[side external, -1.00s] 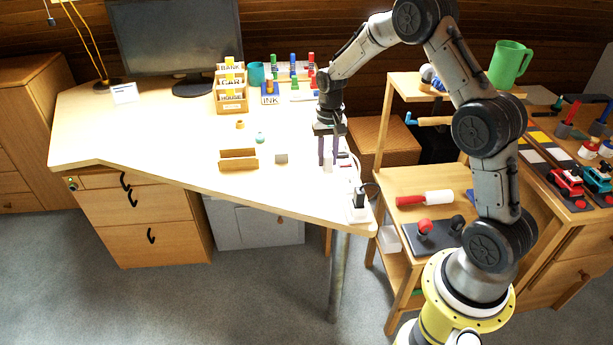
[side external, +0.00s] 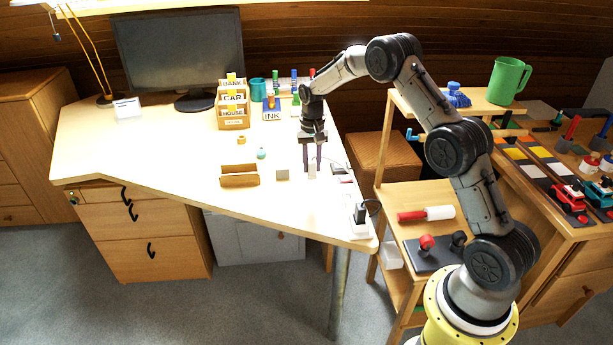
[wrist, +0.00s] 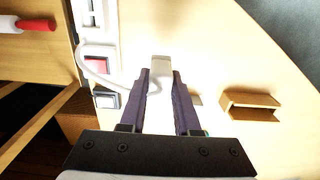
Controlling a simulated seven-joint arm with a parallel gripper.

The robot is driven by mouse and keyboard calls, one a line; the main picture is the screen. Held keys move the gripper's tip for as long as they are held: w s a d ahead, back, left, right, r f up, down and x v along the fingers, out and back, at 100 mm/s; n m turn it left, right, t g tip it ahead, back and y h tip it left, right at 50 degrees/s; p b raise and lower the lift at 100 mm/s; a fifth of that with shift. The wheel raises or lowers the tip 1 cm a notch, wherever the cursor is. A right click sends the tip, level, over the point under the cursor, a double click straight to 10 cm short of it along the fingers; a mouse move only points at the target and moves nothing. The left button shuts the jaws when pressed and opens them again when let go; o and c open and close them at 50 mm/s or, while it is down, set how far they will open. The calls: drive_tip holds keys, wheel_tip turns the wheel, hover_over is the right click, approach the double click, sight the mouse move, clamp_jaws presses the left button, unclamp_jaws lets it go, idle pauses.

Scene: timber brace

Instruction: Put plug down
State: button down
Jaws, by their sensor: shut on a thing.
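My gripper (side external: 312,168) is over the right part of the desk, fingers pointing down. It is shut on a white plug (wrist: 161,68), which sits between the fingertips in the wrist view. A white cable (wrist: 93,77) runs from the plug and curves left toward the power strip. The plug is low over the desk top; I cannot tell whether it touches. The white power strip (side external: 359,229) lies along the desk's right edge, with a black plug (side external: 360,214) standing in its near end. The strip also shows in the wrist view (wrist: 98,28).
A small grey block (side external: 282,174) and a wooden holder (side external: 240,178) stand left of my gripper. The desk's front left (side external: 150,155) is clear. A wooden shelf cart (side external: 400,185) stands to the right.

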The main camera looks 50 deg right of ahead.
drive_tip(key=w+f, duration=0.1)
drive_tip(key=w+d+f, duration=0.1)
drive_tip(key=f, duration=0.1)
drive_tip(key=shift+w, duration=0.3)
drive_tip(key=shift+f, duration=1.6)
drive_tip(key=shift+f, duration=0.3)
drive_tip(key=c, duration=0.6)
unclamp_jaws()
drive_tip(key=shift+f, duration=0.1)
drive_tip(key=shift+c, duration=0.2)
